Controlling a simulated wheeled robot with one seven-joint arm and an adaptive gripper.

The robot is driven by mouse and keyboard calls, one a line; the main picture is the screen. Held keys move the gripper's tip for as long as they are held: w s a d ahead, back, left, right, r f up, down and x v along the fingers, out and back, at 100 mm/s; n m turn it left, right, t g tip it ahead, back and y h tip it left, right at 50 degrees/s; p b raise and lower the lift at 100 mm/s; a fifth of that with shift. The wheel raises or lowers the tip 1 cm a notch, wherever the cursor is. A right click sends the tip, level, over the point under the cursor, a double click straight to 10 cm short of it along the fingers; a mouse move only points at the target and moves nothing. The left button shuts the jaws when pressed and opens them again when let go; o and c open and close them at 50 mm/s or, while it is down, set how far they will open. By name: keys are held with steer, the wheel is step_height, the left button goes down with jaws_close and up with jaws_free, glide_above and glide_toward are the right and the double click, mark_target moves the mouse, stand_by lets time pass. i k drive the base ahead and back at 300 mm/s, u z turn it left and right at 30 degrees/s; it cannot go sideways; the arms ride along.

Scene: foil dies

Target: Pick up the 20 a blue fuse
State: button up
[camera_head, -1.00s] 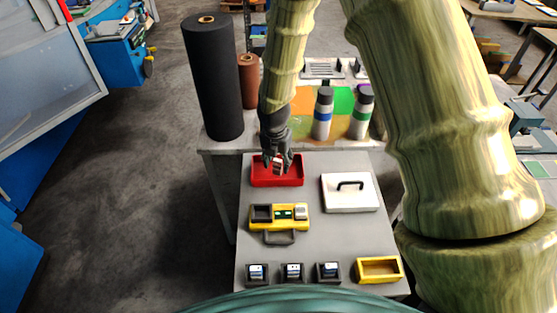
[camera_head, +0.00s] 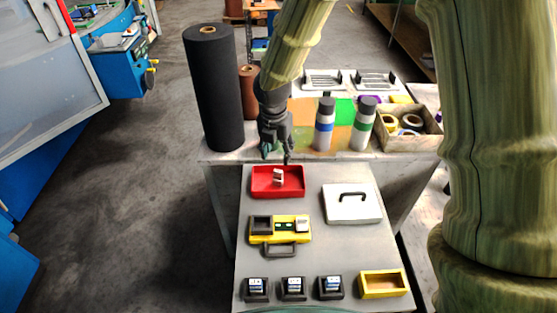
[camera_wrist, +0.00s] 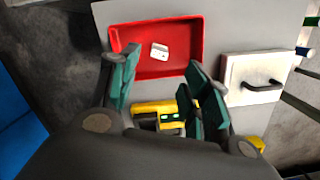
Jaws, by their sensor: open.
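A small pale block (camera_head: 278,176) sits in the red tray (camera_head: 299,189), and it also shows in the wrist view (camera_wrist: 159,51); I cannot read any rating or see blue on it. My gripper (camera_head: 276,156) is open and empty above the tray's far edge; in the wrist view its green fingers (camera_wrist: 160,88) are spread apart. Three black holders with blue-and-white faces, left (camera_head: 255,287), middle (camera_head: 293,287) and right (camera_head: 330,286), stand along the near edge of the grey table. Their markings are too small to read, so I cannot tell which is the 20 A one.
A yellow unit (camera_head: 259,238) with a pale block at its right end lies mid-table. A white lidded box (camera_head: 351,207) is to the right, an empty yellow bin (camera_head: 382,295) near front right. Bottles (camera_head: 325,130) and a black roll (camera_head: 213,95) stand behind.

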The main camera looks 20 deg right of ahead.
mark_target(332, 284)
steer(key=z, duration=0.7)
